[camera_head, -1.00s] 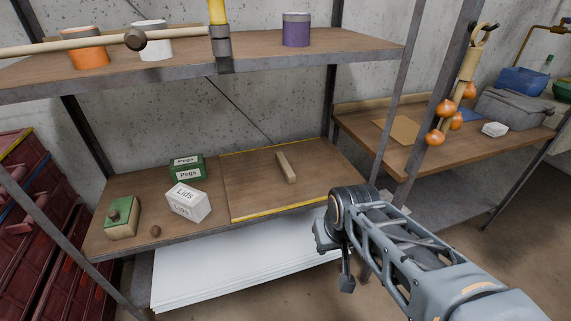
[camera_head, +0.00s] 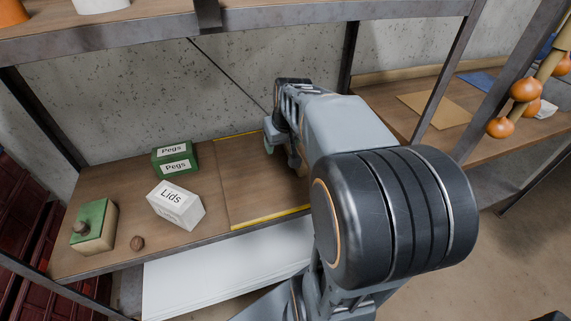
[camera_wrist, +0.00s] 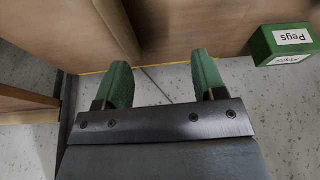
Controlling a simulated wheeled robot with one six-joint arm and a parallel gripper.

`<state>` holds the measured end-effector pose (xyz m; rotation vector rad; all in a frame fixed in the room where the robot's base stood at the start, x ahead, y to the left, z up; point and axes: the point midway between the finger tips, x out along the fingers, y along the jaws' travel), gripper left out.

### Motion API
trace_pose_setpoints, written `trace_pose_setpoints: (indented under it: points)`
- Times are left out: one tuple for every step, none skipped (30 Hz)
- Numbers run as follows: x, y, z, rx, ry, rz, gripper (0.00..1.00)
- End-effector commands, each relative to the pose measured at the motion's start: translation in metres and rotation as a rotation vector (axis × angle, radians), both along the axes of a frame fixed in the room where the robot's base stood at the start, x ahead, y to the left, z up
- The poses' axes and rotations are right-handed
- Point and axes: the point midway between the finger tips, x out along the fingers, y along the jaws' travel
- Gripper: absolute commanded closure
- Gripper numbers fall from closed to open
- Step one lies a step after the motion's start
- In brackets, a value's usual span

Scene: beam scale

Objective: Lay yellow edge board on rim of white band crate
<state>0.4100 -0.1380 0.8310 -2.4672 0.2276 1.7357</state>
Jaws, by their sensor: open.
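The yellow edge board (camera_head: 250,190) lies flat on the wooden shelf, with yellow strips along its front and back edges. Its right part is hidden by my arm. In the wrist view the board (camera_wrist: 190,30) fills the upper middle, with a yellow line along its back edge. A wooden bar (camera_wrist: 118,28) on the board shows there near the left fingertip. My gripper (camera_wrist: 160,82) is open, its two green fingers apart with nothing visibly between them. In the head view my gripper (camera_head: 280,147) is over the board's back part. I cannot make out a crate with a white band.
A green Pegs box (camera_head: 175,160), white Lids box (camera_head: 175,205), green-topped block (camera_head: 94,227) and small brown ball (camera_head: 137,243) stand left of the board. Dark red crates (camera_head: 18,215) are at far left. An upper shelf (camera_head: 280,18) and metal posts (camera_head: 430,90) bound the space.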

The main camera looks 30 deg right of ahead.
Motion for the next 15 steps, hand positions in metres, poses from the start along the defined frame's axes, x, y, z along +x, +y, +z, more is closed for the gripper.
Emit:
trace_pose_setpoints:
  points:
    - [0.008,-0.025,-0.010,-0.002,-0.009,-0.028,0.36]
    - [0.012,-0.036,-0.011,-0.006,-0.016,-0.035,0.36]
    - [0.016,-0.048,-0.012,-0.008,-0.025,-0.044,0.36]
    - [0.019,-0.056,-0.014,-0.011,-0.029,-0.049,0.36]
    - [0.021,-0.063,-0.016,-0.012,-0.033,-0.053,0.36]
    - [0.025,-0.070,-0.019,-0.015,-0.037,-0.055,0.36]
    - [0.027,-0.074,-0.023,-0.016,-0.038,-0.057,0.36]
    - [0.029,-0.077,-0.028,-0.017,-0.039,-0.059,0.36]
    - [0.032,-0.080,-0.034,-0.017,-0.041,-0.060,0.36]
    - [0.034,-0.082,-0.039,-0.018,-0.042,-0.060,0.36]
    - [0.036,-0.082,-0.044,-0.018,-0.043,-0.060,0.36]
    - [0.039,-0.083,-0.051,-0.018,-0.042,-0.060,0.36]
    - [0.041,-0.084,-0.056,-0.018,-0.043,-0.060,0.36]
    - [0.043,-0.084,-0.060,-0.018,-0.043,-0.060,0.36]
    - [0.046,-0.085,-0.066,-0.018,-0.042,-0.060,0.36]
